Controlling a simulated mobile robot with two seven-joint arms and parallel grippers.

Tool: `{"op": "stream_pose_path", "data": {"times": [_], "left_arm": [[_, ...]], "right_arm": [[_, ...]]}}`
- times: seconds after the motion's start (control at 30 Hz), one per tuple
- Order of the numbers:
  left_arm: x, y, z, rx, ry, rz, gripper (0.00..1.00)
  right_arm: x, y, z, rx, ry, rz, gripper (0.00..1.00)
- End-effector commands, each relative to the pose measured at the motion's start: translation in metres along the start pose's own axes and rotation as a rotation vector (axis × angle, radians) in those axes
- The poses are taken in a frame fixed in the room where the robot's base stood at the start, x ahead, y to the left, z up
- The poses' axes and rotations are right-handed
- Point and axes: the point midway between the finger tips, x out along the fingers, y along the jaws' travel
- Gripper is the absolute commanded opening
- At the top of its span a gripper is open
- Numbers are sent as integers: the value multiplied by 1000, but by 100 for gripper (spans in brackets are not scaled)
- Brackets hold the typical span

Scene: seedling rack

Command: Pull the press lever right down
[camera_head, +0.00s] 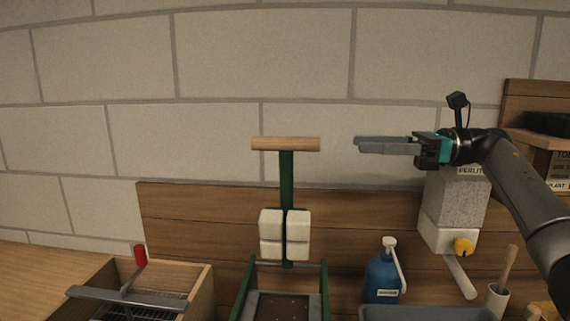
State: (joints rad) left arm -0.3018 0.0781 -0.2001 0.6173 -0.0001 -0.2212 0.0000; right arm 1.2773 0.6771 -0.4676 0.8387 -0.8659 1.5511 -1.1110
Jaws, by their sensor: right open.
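The press lever (287,180) is a green upright bar with a wooden crosswise handle (285,144) at its top. It stands raised at the middle of the picture. Pale blocks (284,234) sit on both sides of the bar, above a green press frame (325,290) at the bottom edge. My right gripper (358,146) points left, about level with the wooden handle, to its right with a gap between them. It is open and empty; seen edge-on, its fingers overlap. My left gripper is not in view.
A perlite dispenser (458,198) with a yellow knob (464,247) hangs below my right arm. A blue bottle (382,279) and a grey tray (425,313) stand right of the press. A wooden box (200,290) with a red-knobbed lever (140,256) stands left. A brick wall is behind.

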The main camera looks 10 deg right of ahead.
Motion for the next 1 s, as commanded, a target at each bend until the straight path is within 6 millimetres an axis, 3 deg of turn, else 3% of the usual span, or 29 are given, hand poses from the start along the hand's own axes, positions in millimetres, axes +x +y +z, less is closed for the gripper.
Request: {"op": "stream_pose_path", "data": {"times": [0.23,0.7,1.0], "left_arm": [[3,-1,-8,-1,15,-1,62],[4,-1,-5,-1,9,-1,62],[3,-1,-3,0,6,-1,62]], "right_arm": [[26,1,-2,-2,1,4,62],[124,1,-1,0,-1,3,62],[151,0,-1,0,0,1,62]]}}
